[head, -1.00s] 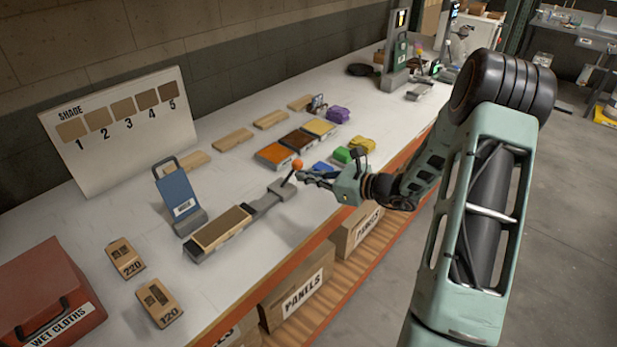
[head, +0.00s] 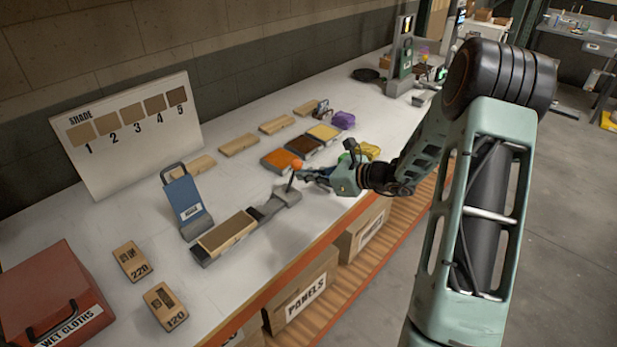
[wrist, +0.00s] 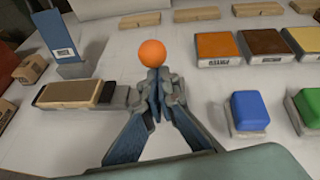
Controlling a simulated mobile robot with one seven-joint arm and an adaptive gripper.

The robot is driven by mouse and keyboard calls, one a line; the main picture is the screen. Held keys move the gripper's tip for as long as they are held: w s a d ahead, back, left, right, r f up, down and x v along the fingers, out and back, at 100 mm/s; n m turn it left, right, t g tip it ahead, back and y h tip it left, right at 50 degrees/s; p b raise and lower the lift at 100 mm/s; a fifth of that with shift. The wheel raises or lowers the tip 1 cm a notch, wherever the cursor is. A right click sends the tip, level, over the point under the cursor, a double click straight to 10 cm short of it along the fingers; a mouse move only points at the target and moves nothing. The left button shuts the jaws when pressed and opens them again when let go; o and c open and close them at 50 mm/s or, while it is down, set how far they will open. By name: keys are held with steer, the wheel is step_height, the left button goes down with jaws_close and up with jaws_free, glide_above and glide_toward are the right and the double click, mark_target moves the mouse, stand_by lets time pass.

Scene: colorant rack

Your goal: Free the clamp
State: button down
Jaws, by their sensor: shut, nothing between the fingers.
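The clamp (head: 265,211) is a dark grey bar on the white bench with a light wooden piece (head: 226,233) at its left end. Its lever rises from the grey block at the right end and carries an orange ball knob (head: 297,164). The knob also shows in the wrist view (wrist: 152,53). My gripper (head: 306,176) is shut and empty, right beside the knob. In the wrist view its closed fingertips (wrist: 155,78) lie just below the knob and overlap the lever, which they hide. I cannot tell whether they touch it.
A blue stand (head: 184,203) is behind the clamp, and sanding blocks (head: 133,261) lie to its left. Coloured sample blocks (head: 282,159) sit behind my gripper. Blue (wrist: 250,110) and green sponges are to its right in the wrist view. The bench front edge is close.

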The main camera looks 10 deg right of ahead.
steer(key=w+a+r+b, duration=0.2)
steer(key=w+a+b, duration=0.2)
steer(key=w+a, duration=0.2)
steer(key=shift+w+r, duration=0.35)
steer(key=shift+w, duration=0.65)
steer(key=shift+a+f, duration=0.2)
steer(key=shift+s+d, duration=0.1)
